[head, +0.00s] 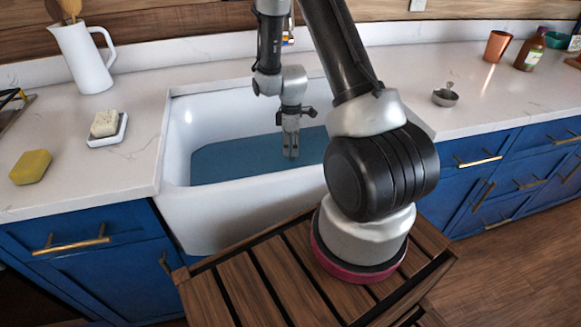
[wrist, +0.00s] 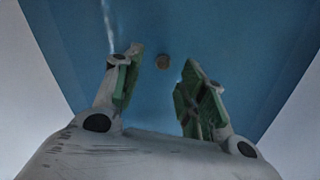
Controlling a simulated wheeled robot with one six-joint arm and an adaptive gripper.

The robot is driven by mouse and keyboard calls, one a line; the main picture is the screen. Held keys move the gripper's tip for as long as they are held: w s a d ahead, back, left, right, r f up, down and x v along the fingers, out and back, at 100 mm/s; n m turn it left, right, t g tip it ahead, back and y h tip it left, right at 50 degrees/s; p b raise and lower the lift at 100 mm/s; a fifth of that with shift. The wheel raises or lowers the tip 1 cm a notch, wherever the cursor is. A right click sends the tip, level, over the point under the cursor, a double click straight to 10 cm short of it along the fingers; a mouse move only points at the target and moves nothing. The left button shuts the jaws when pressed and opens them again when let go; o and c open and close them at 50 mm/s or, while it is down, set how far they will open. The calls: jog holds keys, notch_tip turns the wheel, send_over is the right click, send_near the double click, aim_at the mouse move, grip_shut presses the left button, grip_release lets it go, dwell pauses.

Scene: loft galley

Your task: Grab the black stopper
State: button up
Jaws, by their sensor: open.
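My gripper (head: 290,148) hangs down inside the white sink (head: 240,222), over its blue bottom (head: 230,160). In the wrist view my gripper (wrist: 162,68) has its two green-padded fingers apart, with nothing held between them. No clearly black stopper can be made out in either view. My arm hides part of the sink in the head view.
Sink walls surround my gripper. On the left counter are a yellow sponge (head: 31,167), a soap dish (head: 108,136) with soap, and a white pitcher (head: 82,60). On the right are a small metal cup (head: 445,98), a copper cup (head: 497,46) and a bottle (head: 530,50).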

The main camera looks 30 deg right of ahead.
aim_at(291, 156)
notch_tip(291, 156, down, 6)
jog(key=shift+s+a+r, duration=0.1)
jog(key=shift+r, duration=0.1)
grip_shut()
